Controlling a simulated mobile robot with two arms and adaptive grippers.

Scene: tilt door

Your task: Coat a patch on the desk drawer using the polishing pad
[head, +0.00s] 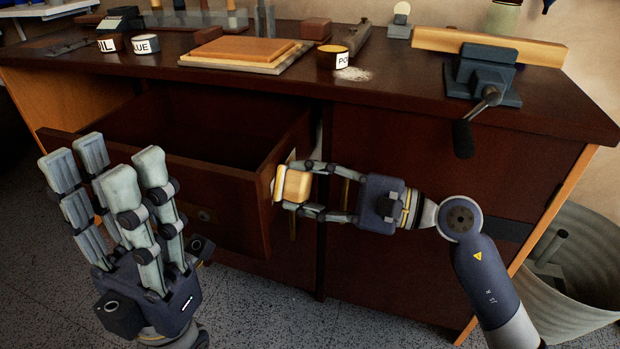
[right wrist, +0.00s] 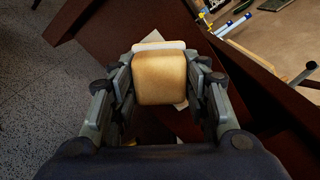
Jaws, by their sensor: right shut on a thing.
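The desk drawer (head: 215,210) is pulled open from the dark wooden desk. My right gripper (head: 288,184) is shut on the polishing pad (head: 294,185), a tan block with a pale face. The pad is at the drawer's outer right side, where a pale patch (head: 291,157) shows partly behind it. In the right wrist view the pad (right wrist: 160,78) sits between the fingers, with the pale patch (right wrist: 182,105) beside and behind it; whether they touch I cannot tell. My left gripper (head: 108,165) is open and empty in front of the drawer's left part.
A grey bin (head: 575,270) stands at the right. Floor in front is clear.

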